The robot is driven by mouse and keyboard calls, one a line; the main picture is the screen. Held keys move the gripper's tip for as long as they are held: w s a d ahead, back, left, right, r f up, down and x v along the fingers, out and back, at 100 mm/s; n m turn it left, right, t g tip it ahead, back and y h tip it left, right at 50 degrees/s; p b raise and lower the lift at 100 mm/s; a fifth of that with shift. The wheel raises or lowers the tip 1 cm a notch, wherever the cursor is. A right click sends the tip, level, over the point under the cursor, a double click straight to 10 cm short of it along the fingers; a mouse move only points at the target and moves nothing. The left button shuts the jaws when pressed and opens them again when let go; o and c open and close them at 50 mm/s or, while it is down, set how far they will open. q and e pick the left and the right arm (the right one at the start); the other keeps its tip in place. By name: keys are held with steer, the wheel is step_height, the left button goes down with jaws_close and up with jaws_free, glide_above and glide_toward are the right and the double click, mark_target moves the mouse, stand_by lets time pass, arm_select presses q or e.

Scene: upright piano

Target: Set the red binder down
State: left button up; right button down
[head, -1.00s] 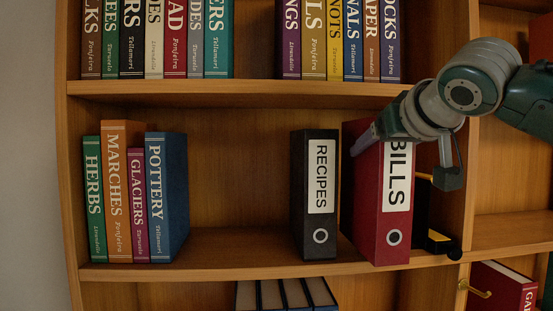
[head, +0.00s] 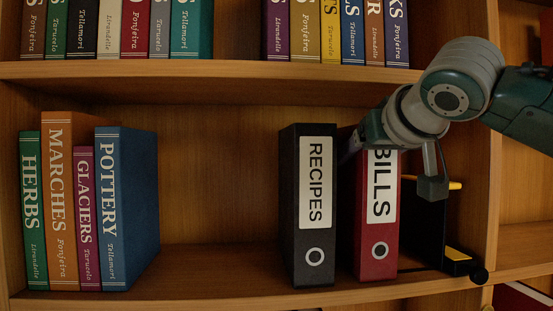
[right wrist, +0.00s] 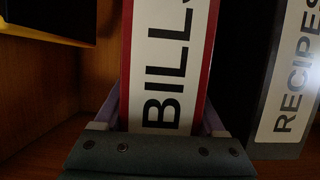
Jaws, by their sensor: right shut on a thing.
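The red binder (head: 377,262) has a white BILLS label and a ring hole low on its spine. It stands upright on the middle shelf, right of the black RECIPES binder (head: 300,262), with a narrow gap between. My right gripper (head: 388,165) is shut on its upper part, one finger on each side. The right wrist view shows the red binder (right wrist: 168,70) between both fingers. Its bottom seems at shelf level; I cannot tell if it bears its full weight there. My left gripper is not in view.
A black and yellow object (head: 458,258) stands close right of the red binder, by the shelf's side wall. Several books, ending with blue POTTERY (head: 125,215), stand at the left. The shelf (head: 215,290) is bare between POTTERY and RECIPES. Another row of books stands above.

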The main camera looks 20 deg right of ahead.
jaws_free()
steer(key=p+v, duration=0.3)
steer(key=v, duration=0.9)
steer(key=s+a+f+n+g+y, duration=0.1)
steer(key=s+a+f+n+g, duration=0.2)
steer(key=f, duration=0.6)
steer(key=s+a+f+g+y, duration=0.2)
steer(key=s+a+f, duration=0.15)
steer(key=f, duration=0.55)
steer(key=s+a+f+n+g, duration=0.1)
steer(key=s+a+f+g, duration=0.2)
steer(key=s+f, duration=0.9)
steer(key=s+g, duration=0.2)
steer(key=s, duration=0.2)
steer(key=shift+n+y, duration=0.3)
steer(key=shift+n, duration=0.1)
steer(key=shift+f, duration=0.1)
